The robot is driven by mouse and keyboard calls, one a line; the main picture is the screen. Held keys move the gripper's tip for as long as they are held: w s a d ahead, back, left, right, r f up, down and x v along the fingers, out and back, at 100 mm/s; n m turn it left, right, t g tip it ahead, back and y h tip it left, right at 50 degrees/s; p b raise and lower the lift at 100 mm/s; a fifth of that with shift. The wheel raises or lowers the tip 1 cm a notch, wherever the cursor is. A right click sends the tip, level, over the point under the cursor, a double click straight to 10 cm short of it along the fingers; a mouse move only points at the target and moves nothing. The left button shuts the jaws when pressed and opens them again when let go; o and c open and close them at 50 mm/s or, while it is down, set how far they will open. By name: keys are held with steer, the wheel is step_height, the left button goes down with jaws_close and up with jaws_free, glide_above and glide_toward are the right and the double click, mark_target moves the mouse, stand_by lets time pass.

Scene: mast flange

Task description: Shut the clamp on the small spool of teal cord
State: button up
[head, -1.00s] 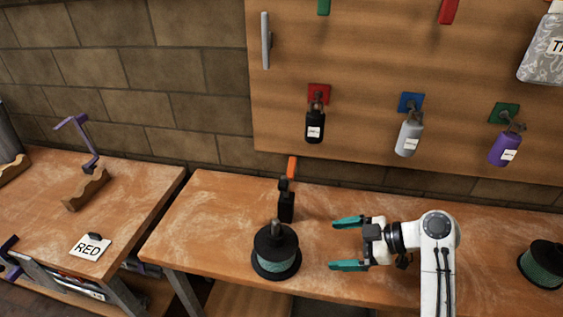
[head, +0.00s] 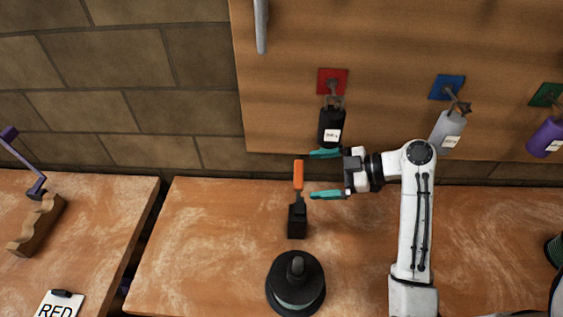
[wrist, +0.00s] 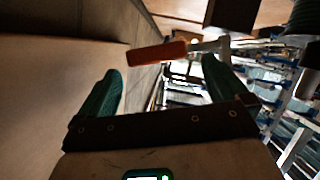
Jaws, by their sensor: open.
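The clamp (head: 297,220) has a black base on the bench and an orange handle (head: 298,175) standing upright. The small spool of teal cord (head: 296,285) stands in front of the clamp, seen from above; its dark top hides most of the cord. My gripper (head: 313,174) is open and empty, its two teal fingers pointing left just right of the orange handle. In the wrist view the handle (wrist: 157,54) lies across the gap just beyond the fingertips (wrist: 162,68). I cannot tell whether a finger touches it.
A black bottle (head: 331,125) hangs on the wooden board (head: 390,60) just above my gripper, with a grey bottle (head: 449,128) and a purple one further right. Another spool (head: 556,250) is cut by the right edge. A card reading RED (head: 58,305) lies left. The bench left of the clamp is clear.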

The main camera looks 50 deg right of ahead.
mark_target(299, 184)
steer(key=p+x, duration=0.2)
steer(key=x, duration=0.6)
steer(key=shift+d+r, duration=0.1)
steer(key=shift+d, duration=0.05)
steer(key=c, duration=1.2)
